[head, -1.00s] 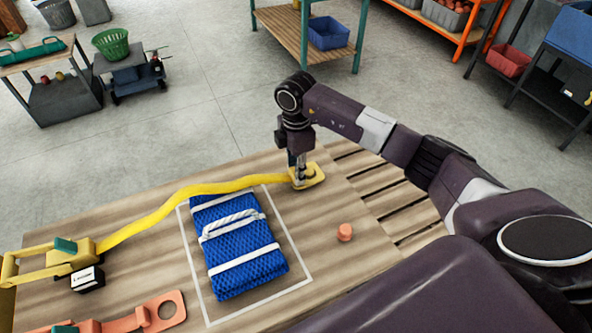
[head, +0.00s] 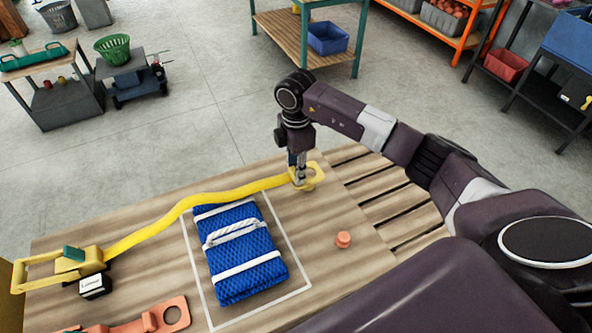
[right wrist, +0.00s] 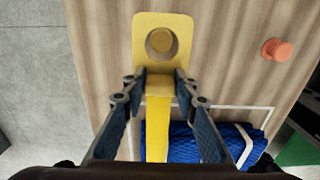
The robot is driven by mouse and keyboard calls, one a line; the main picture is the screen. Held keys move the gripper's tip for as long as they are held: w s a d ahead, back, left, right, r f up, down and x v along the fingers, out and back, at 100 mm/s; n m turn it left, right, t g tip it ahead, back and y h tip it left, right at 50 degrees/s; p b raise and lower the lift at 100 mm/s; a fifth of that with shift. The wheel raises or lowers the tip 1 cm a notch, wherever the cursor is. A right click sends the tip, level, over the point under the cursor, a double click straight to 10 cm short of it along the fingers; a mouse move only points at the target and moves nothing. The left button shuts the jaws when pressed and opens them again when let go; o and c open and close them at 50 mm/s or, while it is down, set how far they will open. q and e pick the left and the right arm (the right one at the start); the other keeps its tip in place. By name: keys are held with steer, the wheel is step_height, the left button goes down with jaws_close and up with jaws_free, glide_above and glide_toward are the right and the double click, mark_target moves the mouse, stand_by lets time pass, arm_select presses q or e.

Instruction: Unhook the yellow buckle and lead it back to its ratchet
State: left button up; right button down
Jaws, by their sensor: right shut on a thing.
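The yellow buckle (head: 319,174) is a flat plate with a round hole, at the table's far edge. My right gripper (head: 299,182) points down and is shut on its strap end. In the right wrist view the buckle plate (right wrist: 145,24) extends beyond the fingers (right wrist: 158,88). A yellow-brown round shape shows in its hole; I cannot tell whether this is a peg or the wood below. The yellow strap (head: 190,204) runs left above the blue net bundle to the yellow ratchet (head: 92,259), which has a green tab. My left gripper is not in view.
The blue net bundle (head: 238,244) with white bands lies in a white outline. An orange peg (head: 343,239) stands to its right. An orange strip with a ring end (head: 170,313) lies at the near left. Slats (head: 385,190) adjoin the table's right side.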

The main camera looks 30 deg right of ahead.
steer(key=shift+r, duration=0.45)
